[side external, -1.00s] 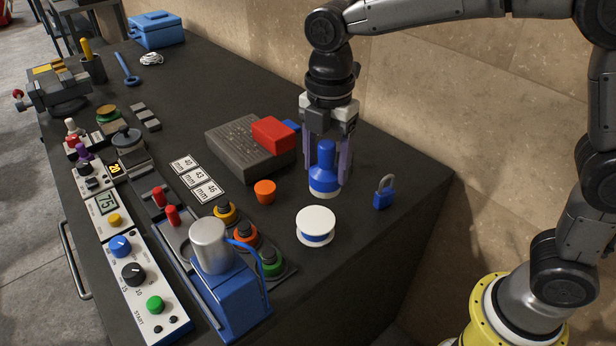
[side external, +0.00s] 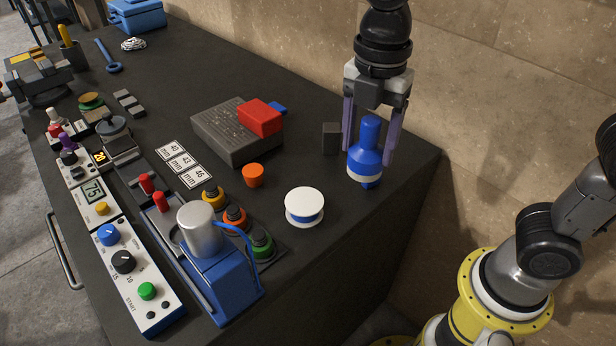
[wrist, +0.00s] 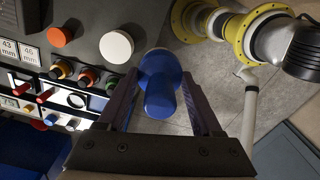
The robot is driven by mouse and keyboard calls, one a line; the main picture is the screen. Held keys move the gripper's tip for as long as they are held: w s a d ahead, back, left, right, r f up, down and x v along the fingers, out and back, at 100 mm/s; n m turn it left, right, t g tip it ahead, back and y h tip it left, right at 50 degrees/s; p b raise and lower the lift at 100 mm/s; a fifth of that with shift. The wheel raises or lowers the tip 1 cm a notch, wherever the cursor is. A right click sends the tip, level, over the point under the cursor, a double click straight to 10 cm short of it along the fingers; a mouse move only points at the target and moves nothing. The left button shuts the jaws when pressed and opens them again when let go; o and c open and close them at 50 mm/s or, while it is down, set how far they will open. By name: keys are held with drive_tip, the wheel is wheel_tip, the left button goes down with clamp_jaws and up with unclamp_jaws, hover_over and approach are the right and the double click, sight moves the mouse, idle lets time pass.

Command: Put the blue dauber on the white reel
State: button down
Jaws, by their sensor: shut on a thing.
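The blue dauber (side external: 366,162) has a narrow handle, a wide blue body and a white band near its bottom. My gripper (side external: 368,152) is shut on it and holds it upright, apparently above the table near its right edge. In the wrist view the dauber (wrist: 160,88) sits between the two fingers, with grey floor behind it. The white reel (side external: 304,204) stands on the table to the left of the dauber and nearer the camera. It has a flat white top and a blue band. The reel (wrist: 116,47) also shows in the wrist view, apart from the dauber.
A small blue part shows just below the dauber, probably the mostly hidden padlock. An orange cup (side external: 253,176) stands left of the reel. A dark block (side external: 331,138) stands behind, near the gripper. A grey block (side external: 226,136) carries a red block (side external: 260,117). A blue press (side external: 220,277) stands front left.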

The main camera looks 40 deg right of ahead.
drive_tip(key=w+a+f, duration=0.1)
drive_tip(key=w+f, duration=0.1)
drive_tip(key=w, duration=0.1)
drive_tip(key=w+a+f, duration=0.1)
drive_tip(key=w+f, duration=0.2)
drive_tip(key=w+a+f, duration=0.2)
drive_tip(key=w, duration=0.1)
drive_tip(key=shift+f, duration=0.25)
drive_tip(key=shift+w+a+f, duration=0.1)
drive_tip(key=shift+w+f, duration=0.05)
drive_tip(key=shift+f, duration=0.85)
drive_tip(key=shift+w+f, duration=0.15)
drive_tip(key=shift+f, duration=0.8)
drive_tip(key=shift+f, duration=0.15)
drive_tip(key=shift+c, duration=0.2)
unclamp_jaws()
